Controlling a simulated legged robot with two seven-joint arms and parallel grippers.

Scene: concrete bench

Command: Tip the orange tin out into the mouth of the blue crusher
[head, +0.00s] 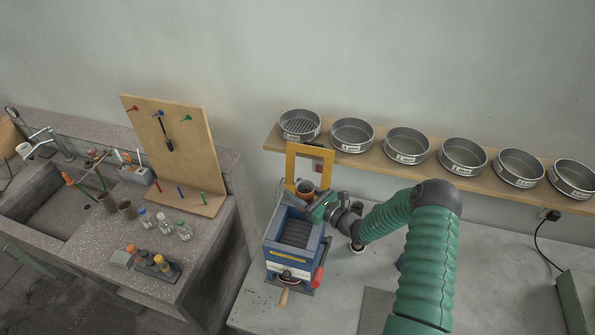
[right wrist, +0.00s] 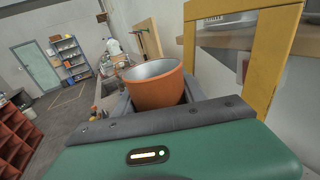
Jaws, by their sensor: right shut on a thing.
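The blue crusher (head: 272,250) stands on the concrete bench, with its dark ribbed mouth (head: 295,232) facing up. The orange tin (head: 306,186) is at the back of the crusher mouth, in front of a yellow frame (head: 291,165). My right gripper (head: 312,197) is shut on the tin, reaching in from the right. In the right wrist view the tin (right wrist: 157,92) stands nearly upright between the jaws, its pale metal inside partly showing; its contents are hidden. My left gripper is not in view.
A wooden shelf (head: 375,165) with several sieves runs along the wall behind. At left are a sink (head: 62,215), small bottles and a pegboard (head: 180,140). Bench right of my arm is mostly clear.

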